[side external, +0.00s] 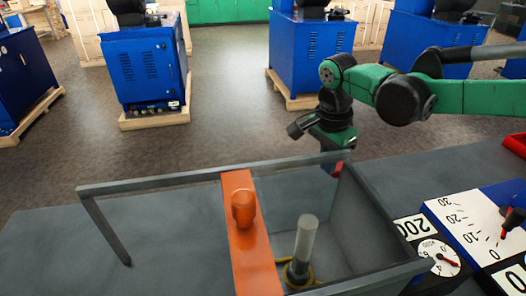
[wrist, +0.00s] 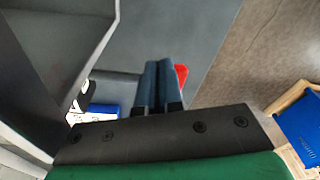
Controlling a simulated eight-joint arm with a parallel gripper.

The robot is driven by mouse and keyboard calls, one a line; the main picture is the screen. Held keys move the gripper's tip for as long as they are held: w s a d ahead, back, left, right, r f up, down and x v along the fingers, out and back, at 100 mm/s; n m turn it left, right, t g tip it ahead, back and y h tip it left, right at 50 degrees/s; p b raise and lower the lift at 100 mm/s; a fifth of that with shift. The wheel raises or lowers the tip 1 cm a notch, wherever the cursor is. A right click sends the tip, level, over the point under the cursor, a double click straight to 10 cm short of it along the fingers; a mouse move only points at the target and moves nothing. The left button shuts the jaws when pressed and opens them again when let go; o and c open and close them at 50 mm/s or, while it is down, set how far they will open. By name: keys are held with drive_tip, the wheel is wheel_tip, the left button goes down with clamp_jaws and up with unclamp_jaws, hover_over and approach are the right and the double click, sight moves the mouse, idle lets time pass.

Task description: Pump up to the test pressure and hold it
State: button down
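A grey open tank (side external: 375,225) stands on the bench in the side external view. An orange bar (side external: 252,268) with an orange knob (side external: 243,208) crosses it, and a grey upright cylinder (side external: 305,240) stands inside. A round dial gauge (side external: 440,258) lies at its right; its needle is too small to read surely. My gripper (side external: 337,168) is beyond the tank's far right corner, apart from the bar, with its tips partly hidden by the rim. In the wrist view its two blue fingers (wrist: 157,85) lie side by side, shut, with nothing visible between them. The tank wall (wrist: 75,55) is at left.
A white scale board (side external: 480,225) marked 0 to 30, with a red and black pointer (side external: 509,222), lies right of the tank. A red bin (side external: 516,145) is at the right edge. Blue machines (side external: 145,68) on pallets stand behind. The bench left of the tank is clear.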

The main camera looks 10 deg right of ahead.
drive_tip(key=shift+s+a, duration=0.3)
drive_tip(key=shift+a, duration=0.05)
wheel_tip(320, 180, up, 8)
drive_tip(key=shift+w, duration=0.1)
idle(1.1)
drive_tip(key=shift+w+d+r, duration=0.25)
drive_tip(key=shift+d+r, duration=0.35)
drive_tip(key=shift+d, duration=0.05)
drive_tip(key=shift+w+d+r, duration=0.2)
drive_tip(key=shift+d+r, duration=0.4)
drive_tip(key=shift+f, duration=0.1)
drive_tip(key=shift+w+d+f, duration=0.1)
drive_tip(key=shift+d+f, duration=0.05)
drive_tip(key=shift+f, duration=1.55)
drive_tip(key=shift+d+f, duration=0.15)
drive_tip(key=shift+f, duration=1.55)
